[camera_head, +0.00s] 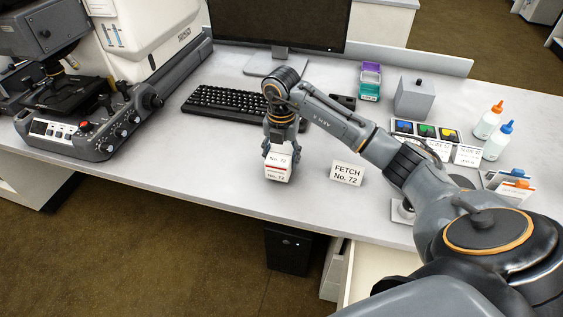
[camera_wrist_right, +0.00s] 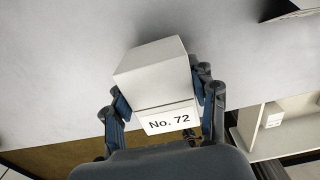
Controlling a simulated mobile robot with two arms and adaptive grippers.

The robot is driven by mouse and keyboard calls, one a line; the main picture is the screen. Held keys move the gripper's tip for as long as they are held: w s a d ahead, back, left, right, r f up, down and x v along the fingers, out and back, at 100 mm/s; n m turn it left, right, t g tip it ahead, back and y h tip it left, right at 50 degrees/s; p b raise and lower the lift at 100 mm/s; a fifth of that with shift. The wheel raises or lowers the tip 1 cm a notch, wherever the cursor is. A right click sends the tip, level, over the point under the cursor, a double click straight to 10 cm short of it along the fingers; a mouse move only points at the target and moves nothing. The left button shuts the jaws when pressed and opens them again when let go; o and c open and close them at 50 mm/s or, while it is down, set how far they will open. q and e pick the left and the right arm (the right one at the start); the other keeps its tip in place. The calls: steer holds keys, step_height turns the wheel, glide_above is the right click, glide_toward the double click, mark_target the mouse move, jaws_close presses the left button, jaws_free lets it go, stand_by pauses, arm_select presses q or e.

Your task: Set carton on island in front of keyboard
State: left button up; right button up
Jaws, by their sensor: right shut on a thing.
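The carton (camera_head: 278,174) is a small white box with a red stripe and the label "No. 72". It is in front of the keyboard (camera_head: 228,101), near the front part of the island's grey top (camera_head: 180,160). My right gripper (camera_head: 281,155) comes down from above and is shut on the carton. In the right wrist view the carton (camera_wrist_right: 155,75) sits between the two fingers (camera_wrist_right: 160,105). Whether its underside touches the island top I cannot tell. My left gripper is in neither view.
A "FETCH No. 72" sign (camera_head: 346,173) stands right of the carton. The microscope (camera_head: 75,105) is at left, the monitor (camera_head: 280,25) behind. Colour cards (camera_head: 426,132), a grey box (camera_head: 414,98) and bottles (camera_head: 497,138) are at right. An open drawer (camera_head: 375,285) juts out below. The front left top is clear.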

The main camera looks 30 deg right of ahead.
mark_target(281, 151)
steer(key=shift+f, duration=1.05)
steer(key=shift+s, duration=0.1)
steer(key=shift+f, duration=0.2)
steer(key=o, duration=1.2)
step_height(281, 151, up, 12)
steer(key=shift+r, duration=0.25)
steer(key=shift+f, duration=0.1)
